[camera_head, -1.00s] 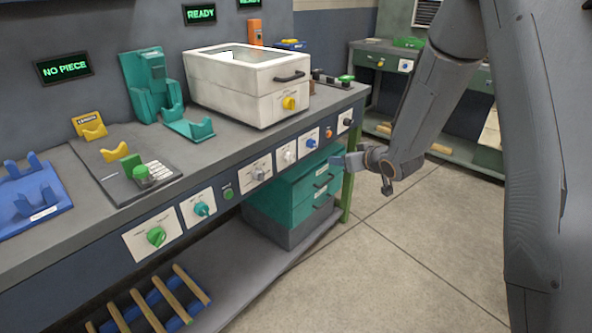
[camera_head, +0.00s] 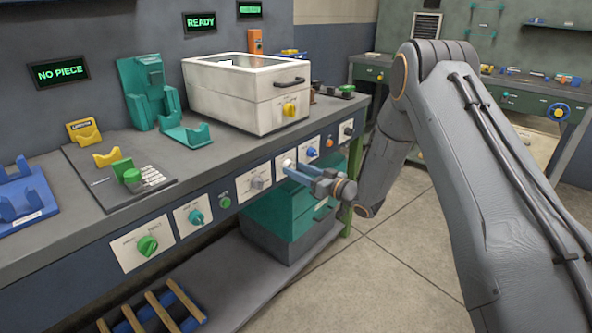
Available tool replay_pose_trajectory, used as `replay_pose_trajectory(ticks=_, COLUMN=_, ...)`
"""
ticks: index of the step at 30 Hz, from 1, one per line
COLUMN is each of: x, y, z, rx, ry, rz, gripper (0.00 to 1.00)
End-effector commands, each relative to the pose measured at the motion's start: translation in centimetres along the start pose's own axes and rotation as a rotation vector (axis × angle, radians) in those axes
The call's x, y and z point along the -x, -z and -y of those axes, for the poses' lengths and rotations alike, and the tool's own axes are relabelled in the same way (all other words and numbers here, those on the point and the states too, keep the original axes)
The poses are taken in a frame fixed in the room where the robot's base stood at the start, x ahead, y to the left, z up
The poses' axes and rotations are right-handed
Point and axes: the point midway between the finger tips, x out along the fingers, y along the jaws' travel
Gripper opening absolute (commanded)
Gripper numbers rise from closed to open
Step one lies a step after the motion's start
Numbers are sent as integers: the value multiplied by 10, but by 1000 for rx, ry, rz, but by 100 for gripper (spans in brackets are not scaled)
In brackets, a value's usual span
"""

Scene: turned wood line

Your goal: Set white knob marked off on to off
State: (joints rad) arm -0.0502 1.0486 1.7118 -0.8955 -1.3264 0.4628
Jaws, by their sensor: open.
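The white knob (camera_head: 287,162) sits on a pale plate on the bench's front panel, between a grey knob and a blue knob. It is small and partly covered by my gripper, and its pointer and markings cannot be read. My gripper (camera_head: 292,170) reaches in from the right with its blue-grey fingers at the knob's plate. The jaws are open. I cannot tell whether the fingers are around the knob, touching it or just in front of it.
A grey knob (camera_head: 257,183) is left of the white one; a blue knob (camera_head: 312,152) and an orange button (camera_head: 329,143) are close on the right. A white box (camera_head: 235,98) rests on the bench. The floor at right is open.

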Motion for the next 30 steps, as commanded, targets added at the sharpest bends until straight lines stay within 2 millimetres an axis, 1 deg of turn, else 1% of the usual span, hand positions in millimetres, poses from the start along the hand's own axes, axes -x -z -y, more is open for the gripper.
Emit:
replay_pose_trajectory(ticks=1, x=-5, y=0, z=0, rx=1, ry=1, rz=0, gripper=46)
replay_pose_trajectory(ticks=5, x=-12, y=-1, z=0, rx=-1, ry=0, rz=1, gripper=46)
replay_pose_trajectory(ticks=13, x=-14, y=0, z=0, rx=-1, ry=-1, rz=1, gripper=46)
replay_pose_trajectory(ticks=14, x=-14, y=0, z=0, rx=-1, ry=-1, rz=1, gripper=43)
replay_pose_trajectory(ticks=18, x=-14, y=0, z=0, rx=-1, ry=-1, rz=1, gripper=19)
replay_pose_trajectory(ticks=21, x=-14, y=0, z=0, rx=-1, ry=-1, rz=1, gripper=5)
replay_pose_trajectory(ticks=22, x=-11, y=0, z=-3, rx=-1, ry=-2, rz=1, gripper=5)
replay_pose_trajectory(ticks=30, x=-13, y=0, z=0, rx=33, ry=-1, rz=1, gripper=5)
